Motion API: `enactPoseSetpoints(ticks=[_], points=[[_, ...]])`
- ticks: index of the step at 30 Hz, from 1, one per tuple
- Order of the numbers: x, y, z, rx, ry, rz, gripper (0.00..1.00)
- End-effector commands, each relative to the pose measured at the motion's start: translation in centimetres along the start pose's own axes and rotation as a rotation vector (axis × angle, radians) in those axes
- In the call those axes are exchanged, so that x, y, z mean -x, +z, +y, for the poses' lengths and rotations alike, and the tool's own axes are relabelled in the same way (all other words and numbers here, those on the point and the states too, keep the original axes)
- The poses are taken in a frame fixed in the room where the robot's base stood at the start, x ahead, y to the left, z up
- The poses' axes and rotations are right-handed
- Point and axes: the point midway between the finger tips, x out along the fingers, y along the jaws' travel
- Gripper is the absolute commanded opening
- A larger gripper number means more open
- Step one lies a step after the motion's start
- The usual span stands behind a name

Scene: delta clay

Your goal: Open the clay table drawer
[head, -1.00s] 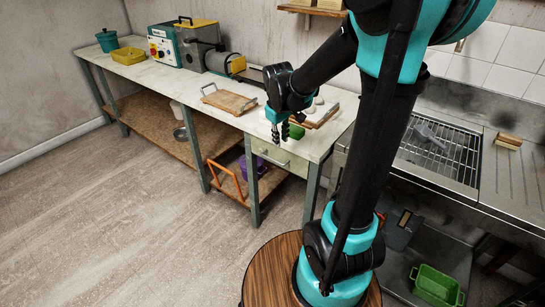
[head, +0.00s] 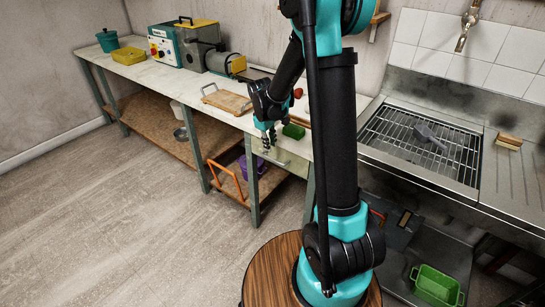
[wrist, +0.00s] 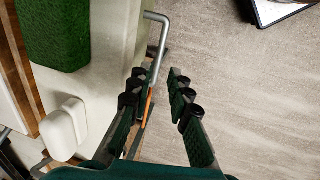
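The clay table drawer (head: 292,163) has a pale front under the white tabletop and looks flush with the table. Its grey metal handle (wrist: 158,42) shows as a bent bar in the wrist view. My gripper (head: 268,139) is just in front of the drawer, near the tabletop edge. In the wrist view my gripper (wrist: 157,84) is open, its fingers spread apart with nothing clamped. The handle's lower part runs beside the left finger; whether they touch I cannot tell. My gripper and arm hide part of the drawer in the head view.
A green block (head: 293,131) lies on the tabletop above the drawer; a white block (wrist: 63,129) lies near it. A wooden board (head: 227,101) is to the left. An orange frame (head: 229,181) stands below. A metal sink (head: 420,142) is at right. Floor in front is clear.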

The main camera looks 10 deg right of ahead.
Motion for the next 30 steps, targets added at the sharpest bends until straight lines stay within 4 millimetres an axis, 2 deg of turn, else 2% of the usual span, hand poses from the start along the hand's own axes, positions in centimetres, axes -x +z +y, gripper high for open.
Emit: enactPoseSetpoints(ticks=[6,12,18,27,30], points=[[-3.9,-0.1,0.0,0.001,0.0,0.0,0.19],[-6.5,0.0,0.0,0.0,0.0,0.0,0.19],[-7.7,0.0,0.0,0.0,0.0,0.0,0.19],[-7.9,0.0,0.0,0.0,0.0,0.0,0.19],[-7.8,0.0,0.0,0.0,0.0,0.0,0.08]])
